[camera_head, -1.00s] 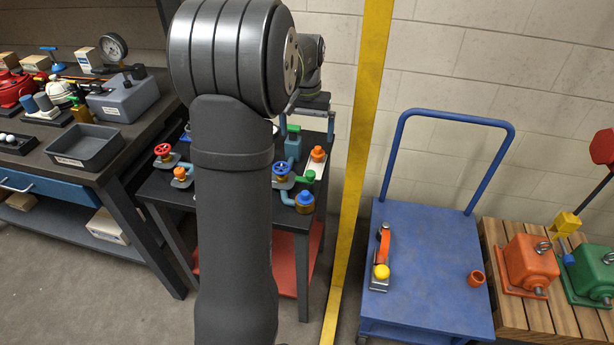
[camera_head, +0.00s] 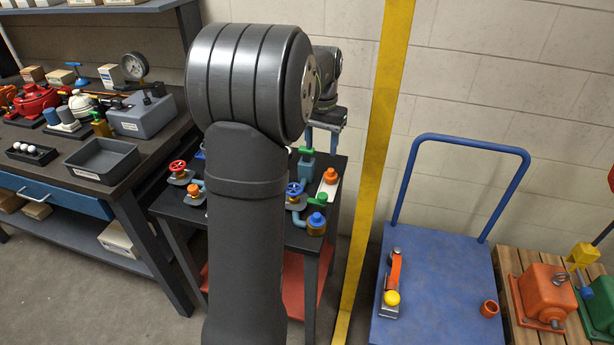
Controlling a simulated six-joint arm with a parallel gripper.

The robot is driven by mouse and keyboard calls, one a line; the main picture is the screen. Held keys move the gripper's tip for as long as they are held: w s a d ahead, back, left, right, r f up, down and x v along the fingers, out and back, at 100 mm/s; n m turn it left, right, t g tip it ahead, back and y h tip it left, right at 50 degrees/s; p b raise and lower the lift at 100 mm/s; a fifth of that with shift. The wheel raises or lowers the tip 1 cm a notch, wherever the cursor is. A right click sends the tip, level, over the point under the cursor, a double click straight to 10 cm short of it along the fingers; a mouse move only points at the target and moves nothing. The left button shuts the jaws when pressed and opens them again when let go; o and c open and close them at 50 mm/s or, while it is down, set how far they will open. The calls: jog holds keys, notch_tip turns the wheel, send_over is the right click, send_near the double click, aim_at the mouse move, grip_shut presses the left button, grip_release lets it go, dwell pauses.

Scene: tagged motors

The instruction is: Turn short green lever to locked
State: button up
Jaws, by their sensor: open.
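A green lever (camera_head: 306,151) sits on top of a teal valve body (camera_head: 307,166) at the back of a small dark table. A second green part (camera_head: 317,200) is lower on the same table, on blue piping; it is too small to tell whether it is a lever or a handle. My gripper (camera_head: 323,136) is open, just above and to the right of the teal valve's green lever. I cannot tell whether they touch. My arm hides the middle of the table and part of the gripper. The lever's locked or unlocked marks cannot be read.
A workbench (camera_head: 140,180) with several items is at the left.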

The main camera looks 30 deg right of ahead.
aim_at(323, 195)
jog(key=f+m, duration=0.5)
jog(key=m, duration=0.3)
jog(key=f+m, duration=0.6)
jog(key=m, duration=0.2)
jog(key=d+f+m, duration=0.1)
jog(key=f+m, duration=0.5)
jog(key=m, duration=0.3)
jog(key=shift+s+f, duration=0.1)
jog(key=shift+s, duration=0.15)
jog(key=c, duration=1)
